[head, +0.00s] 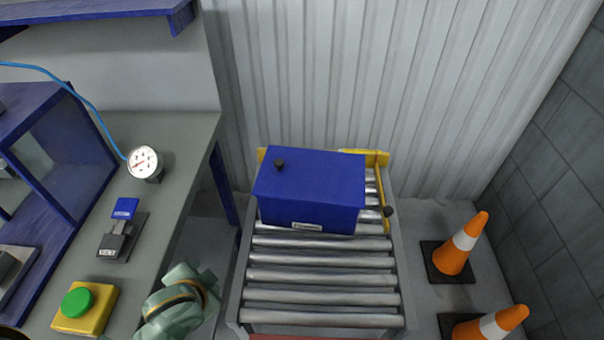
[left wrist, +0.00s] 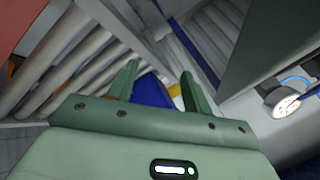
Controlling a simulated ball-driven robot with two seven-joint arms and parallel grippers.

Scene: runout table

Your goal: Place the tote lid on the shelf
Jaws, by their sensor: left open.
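The blue tote lid (head: 315,170) lies flat on the blue tote (head: 310,215), with a black knob (head: 280,163) near its back left corner. The tote stands at the far end of the roller table. A blue shelf (head: 90,12) runs along the wall above the bench at the top left. In the left wrist view my left gripper (left wrist: 160,74) is open, its two green fingers apart. A blue patch, probably the tote (left wrist: 151,91), shows beyond and between the fingers. Part of my left arm shows at the bottom of the head view, left of the rollers. My right gripper is not in view.
Front rollers (head: 320,276) are bare. Orange cones (head: 462,245) stand at right.

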